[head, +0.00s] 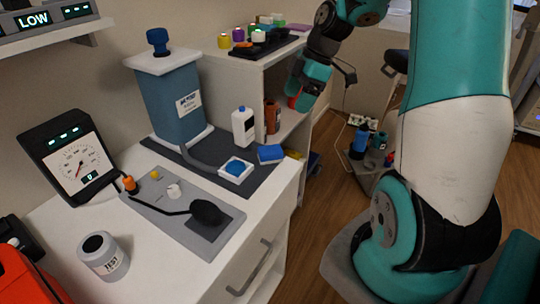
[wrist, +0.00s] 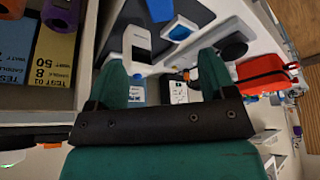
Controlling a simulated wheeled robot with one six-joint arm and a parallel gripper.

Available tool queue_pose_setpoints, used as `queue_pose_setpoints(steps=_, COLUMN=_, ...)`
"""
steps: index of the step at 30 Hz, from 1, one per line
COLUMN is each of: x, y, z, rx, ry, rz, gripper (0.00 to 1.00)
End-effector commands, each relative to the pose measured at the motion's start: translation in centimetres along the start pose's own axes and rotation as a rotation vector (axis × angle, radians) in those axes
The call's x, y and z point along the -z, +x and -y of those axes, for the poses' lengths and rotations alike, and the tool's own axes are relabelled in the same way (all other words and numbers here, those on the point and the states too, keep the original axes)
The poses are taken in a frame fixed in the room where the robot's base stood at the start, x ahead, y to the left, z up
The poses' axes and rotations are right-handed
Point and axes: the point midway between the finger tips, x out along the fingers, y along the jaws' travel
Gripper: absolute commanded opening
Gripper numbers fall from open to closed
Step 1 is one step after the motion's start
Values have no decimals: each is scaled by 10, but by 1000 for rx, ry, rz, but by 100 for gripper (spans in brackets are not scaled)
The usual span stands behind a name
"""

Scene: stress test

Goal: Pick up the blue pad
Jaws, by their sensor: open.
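The blue pad (head: 271,153) lies flat near the right edge of the dark mat on the white counter. A white square block with a blue top (head: 236,170) sits just left of it. In the wrist view a blue patch that looks like the pad (wrist: 160,9) is at the top edge, partly cut off, beside the white block (wrist: 180,31). My gripper (head: 303,98) is above and beyond the pad, beside the open shelf, apart from it. In the wrist view its teal fingers (wrist: 163,78) are spread with nothing held between them.
A white bottle (head: 243,127) stands close behind the pad, and a brown bottle (head: 272,117) is on the shelf. A blue dispenser (head: 178,103) stands at the mat's left. The counter's right edge is near the pad.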

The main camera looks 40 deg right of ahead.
Motion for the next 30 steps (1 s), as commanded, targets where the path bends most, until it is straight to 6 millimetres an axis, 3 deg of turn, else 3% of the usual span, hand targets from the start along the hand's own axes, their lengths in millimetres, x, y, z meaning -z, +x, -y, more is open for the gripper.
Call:
queue_pose_setpoints(steps=12, x=2, y=90, z=2, rx=8, ry=-1, rz=0, gripper=77)
queue_pose_setpoints(steps=23, x=0, y=124, z=2, rx=6, ry=1, rz=1, gripper=77)
queue_pose_setpoints(steps=30, x=-2, y=158, z=1, rx=5, ry=0, rz=0, gripper=77)
